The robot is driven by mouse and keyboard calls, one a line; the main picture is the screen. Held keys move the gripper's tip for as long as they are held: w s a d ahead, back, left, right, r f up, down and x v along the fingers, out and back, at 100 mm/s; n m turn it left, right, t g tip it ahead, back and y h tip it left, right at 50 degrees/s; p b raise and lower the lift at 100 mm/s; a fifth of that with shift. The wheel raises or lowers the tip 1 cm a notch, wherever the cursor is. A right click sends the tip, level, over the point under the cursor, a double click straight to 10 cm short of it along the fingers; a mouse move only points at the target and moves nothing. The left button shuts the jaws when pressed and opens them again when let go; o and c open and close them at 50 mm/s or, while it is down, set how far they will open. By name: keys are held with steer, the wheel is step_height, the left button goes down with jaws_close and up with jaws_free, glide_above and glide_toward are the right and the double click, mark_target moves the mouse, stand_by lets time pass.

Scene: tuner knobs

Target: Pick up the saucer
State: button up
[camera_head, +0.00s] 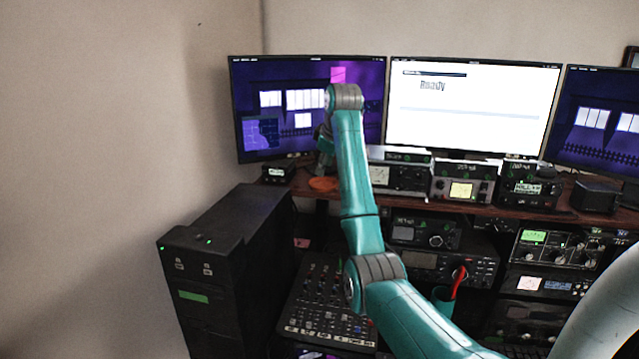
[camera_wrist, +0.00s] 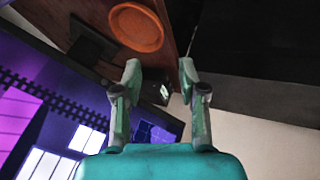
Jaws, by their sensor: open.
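The saucer is an orange round dish (camera_head: 323,184) on the left end of the wooden shelf, in front of the left monitor, partly hidden by my arm in the head view. In the wrist view the saucer (camera_wrist: 136,26) lies at the top, on the brown shelf, beyond my left fingertip. My gripper (camera_wrist: 159,66) is open and empty, its two fingers apart. The saucer is not between them. In the head view my gripper (camera_head: 324,148) is small and partly hidden by my arm, just above the saucer.
The left monitor (camera_head: 285,105) stands behind the saucer, with a small black device (camera_head: 279,173) to its left. Radios (camera_head: 402,178) stand to the right on the shelf (camera_head: 480,208). A tall black cabinet (camera_head: 235,245) and a mixer (camera_head: 325,305) are below.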

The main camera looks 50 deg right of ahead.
mark_target(319, 190)
steer(key=shift+s+x, duration=0.2)
steer(key=shift+x, duration=4.75)
steer(key=shift+d, duration=0.1)
jaws_close()
